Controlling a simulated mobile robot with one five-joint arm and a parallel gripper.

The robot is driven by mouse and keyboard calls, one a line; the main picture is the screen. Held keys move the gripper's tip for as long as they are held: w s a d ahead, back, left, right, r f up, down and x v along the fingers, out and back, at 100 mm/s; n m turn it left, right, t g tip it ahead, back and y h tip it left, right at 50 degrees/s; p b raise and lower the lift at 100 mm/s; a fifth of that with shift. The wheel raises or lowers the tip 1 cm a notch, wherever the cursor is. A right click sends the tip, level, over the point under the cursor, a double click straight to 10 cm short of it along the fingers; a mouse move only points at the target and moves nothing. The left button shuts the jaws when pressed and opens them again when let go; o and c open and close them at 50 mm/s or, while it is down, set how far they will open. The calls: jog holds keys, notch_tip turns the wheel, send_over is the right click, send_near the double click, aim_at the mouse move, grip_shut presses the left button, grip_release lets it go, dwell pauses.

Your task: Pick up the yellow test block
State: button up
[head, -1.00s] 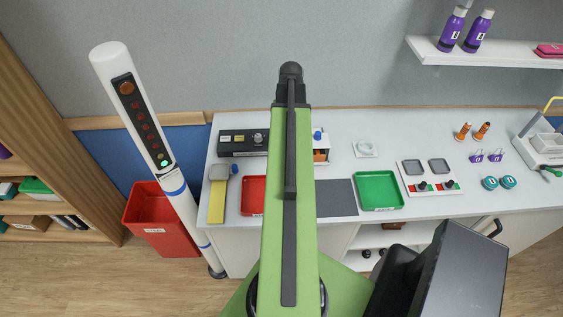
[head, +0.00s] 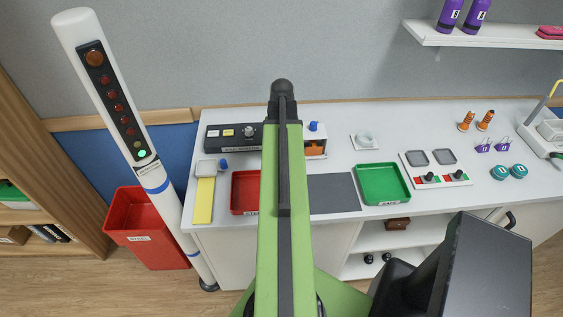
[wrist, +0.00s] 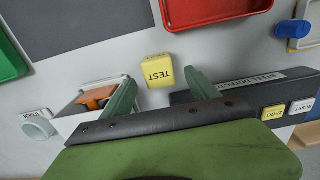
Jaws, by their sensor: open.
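The yellow test block (wrist: 158,70), marked TEST, sits on the pale bench top in the wrist view. My gripper (wrist: 157,77) is open, with one green finger to the left of the block and one to the right. The block appears between or just beyond the fingertips; I cannot tell how far it is below them. No contact shows. In the head view my green arm hides the block and the gripper.
A black steel detector box (wrist: 285,95) lies close to the right finger, and a white device with an orange part (wrist: 97,98) close to the left. A red tray (head: 245,207), grey mat (head: 333,193) and green tray (head: 382,200) lie on the bench. A white signal post (head: 124,110) stands left.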

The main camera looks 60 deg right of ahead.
notch_tip(320, 180, down, 5)
jog(key=b, duration=0.3)
jog(key=shift+s+a+r+b, duration=0.15)
jog(key=shift+b, duration=0.25)
jog(key=shift+r, duration=0.15)
jog(key=shift+c, duration=0.3)
grip_shut()
